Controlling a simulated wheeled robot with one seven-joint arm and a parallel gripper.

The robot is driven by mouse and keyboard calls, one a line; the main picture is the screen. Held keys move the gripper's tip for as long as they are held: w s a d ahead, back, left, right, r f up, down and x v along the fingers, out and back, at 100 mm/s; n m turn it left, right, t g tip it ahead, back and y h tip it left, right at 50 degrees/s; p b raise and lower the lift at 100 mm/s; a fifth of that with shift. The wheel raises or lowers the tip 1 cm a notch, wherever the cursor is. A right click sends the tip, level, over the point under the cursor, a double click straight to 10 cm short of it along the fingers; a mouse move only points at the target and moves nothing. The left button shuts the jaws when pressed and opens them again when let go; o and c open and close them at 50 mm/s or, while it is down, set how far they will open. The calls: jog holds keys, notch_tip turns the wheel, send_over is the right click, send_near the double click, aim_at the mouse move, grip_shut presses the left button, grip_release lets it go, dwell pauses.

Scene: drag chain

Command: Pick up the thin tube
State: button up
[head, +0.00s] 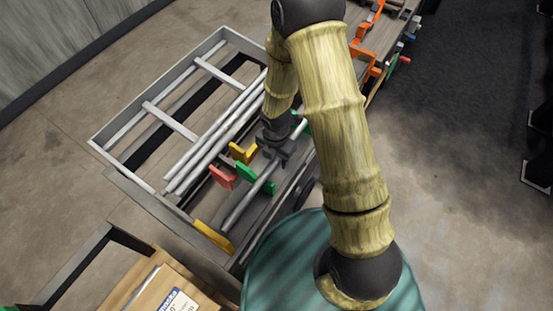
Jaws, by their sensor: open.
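A thin grey tube (248,197) lies slanted on the right part of the metal frame, near coloured brackets. My gripper (271,158), dark and at the end of my bamboo-patterned arm, is over the upper part of this tube, which shows on both sides of it. The gripper is open. Its fingertips are small here, and I cannot tell whether they touch the tube. Several longer light grey tubes (213,137) lie side by side to the left of the gripper.
A grey metal frame (127,121) with crossbars surrounds the tubes. Yellow (213,236), red (222,177) and green (254,179) brackets stand close to the gripper. A cardboard box (150,287) is at the bottom left. Orange parts (362,58) lie at the top.

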aim_at(276, 158)
dwell(0.4)
grip_shut()
jog(key=shift+r, duration=0.1)
notch_tip(276, 158, up, 10)
jog(key=shift+p, duration=0.3)
jog(key=shift+r, duration=0.1)
dwell(0.7)
